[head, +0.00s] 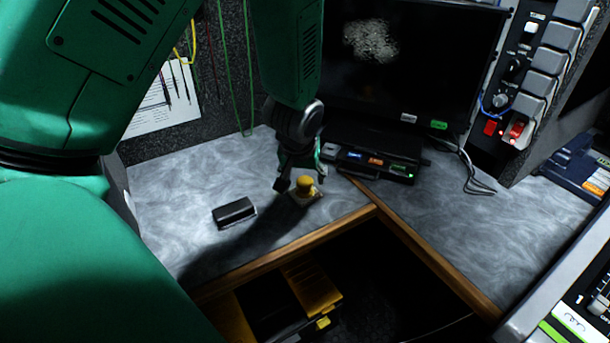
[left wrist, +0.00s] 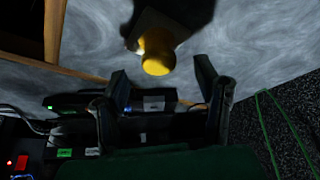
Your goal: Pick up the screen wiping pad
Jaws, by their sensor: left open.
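The screen wiping pad (head: 305,188) appears to be the yellow knob on a small flat square base, lying on the grey marbled desk near its front edge. In the left wrist view the yellow knob (left wrist: 158,52) shows just beyond my fingertips, with its darker base behind it. My left gripper (head: 301,180) points down, open and empty, right over the knob. In the left wrist view its two fingers (left wrist: 163,80) stand apart, one to each side of the knob's line. I cannot tell whether either finger touches it. My right gripper is not in view.
A black block (head: 234,212) lies left of the pad. A black device (head: 372,158) with coloured labels sits close behind right, below a monitor (head: 410,65) with a pale smudge. The desk's wooden edge (head: 290,250) is in front, with a yellow-and-black case (head: 290,300) below.

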